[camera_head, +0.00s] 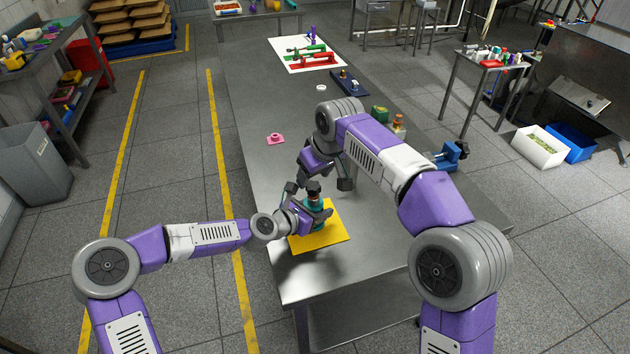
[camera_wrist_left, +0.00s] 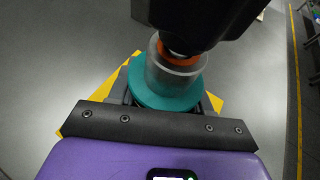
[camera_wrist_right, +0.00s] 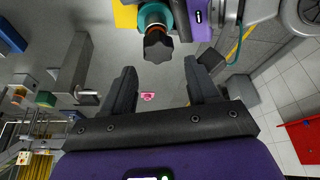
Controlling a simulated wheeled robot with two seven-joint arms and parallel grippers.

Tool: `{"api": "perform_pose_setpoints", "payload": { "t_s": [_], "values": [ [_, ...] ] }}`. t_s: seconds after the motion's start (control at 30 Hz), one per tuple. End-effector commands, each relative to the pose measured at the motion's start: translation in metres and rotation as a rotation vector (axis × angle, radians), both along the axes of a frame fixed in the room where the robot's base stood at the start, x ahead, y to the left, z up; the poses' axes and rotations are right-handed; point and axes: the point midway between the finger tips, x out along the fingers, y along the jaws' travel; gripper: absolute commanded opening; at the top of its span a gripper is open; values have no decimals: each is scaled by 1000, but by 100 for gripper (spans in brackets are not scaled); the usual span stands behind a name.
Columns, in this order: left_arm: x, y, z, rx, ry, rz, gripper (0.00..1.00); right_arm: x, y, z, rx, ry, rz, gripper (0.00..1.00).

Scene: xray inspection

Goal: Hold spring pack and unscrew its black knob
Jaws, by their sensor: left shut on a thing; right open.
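The spring pack (camera_head: 315,204) has a teal body and stands over the yellow mat (camera_head: 335,236). My left gripper (camera_head: 322,213) is shut on it; the teal rim, grey cylinder and orange ring show in the left wrist view (camera_wrist_left: 165,92). The black knob (camera_wrist_right: 157,46) tops the pack, lobed, in the right wrist view. My right gripper (camera_wrist_right: 163,82) is open and empty, its fingertips pointing toward the knob and apart from it. A large black shape at the top of the left wrist view hides the pack's upper end.
A pink part (camera_head: 275,139) and a white ring (camera_head: 321,88) lie on the metal table (camera_head: 258,100). A blue vise (camera_head: 450,155) and small green and orange parts stand at the right edge. Red and green tools lie on a white sheet (camera_head: 285,52) at the far end.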

Motion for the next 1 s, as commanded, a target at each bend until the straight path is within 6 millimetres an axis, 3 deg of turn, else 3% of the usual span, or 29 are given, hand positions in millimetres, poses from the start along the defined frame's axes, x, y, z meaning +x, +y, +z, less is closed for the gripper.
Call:
{"api": "perform_pose_setpoints", "payload": {
  "t_s": [0.1, 0.37, 0.4, 0.57, 1.0],
  "values": [
    [-2, -1, -3, 1, 7, -5, 13, -2, 6, 12, 14, -5, 8, 68],
    [-2, -1, -2, 1, 5, -4, 13, -1, 4, 12, 9, -2, 5, 68],
    [-2, -1, -2, 1, 5, -4, 53, -1, 3, 12, 9, -2, 4, 68],
    [-1, -1, -2, 1, 3, -4, 78, -1, 2, 11, 7, -1, 2, 68],
    [-7, 8, 3, 1, 2, 0, 78, 0, 1, 10, 3, 0, 0, 68]
  ]
}}
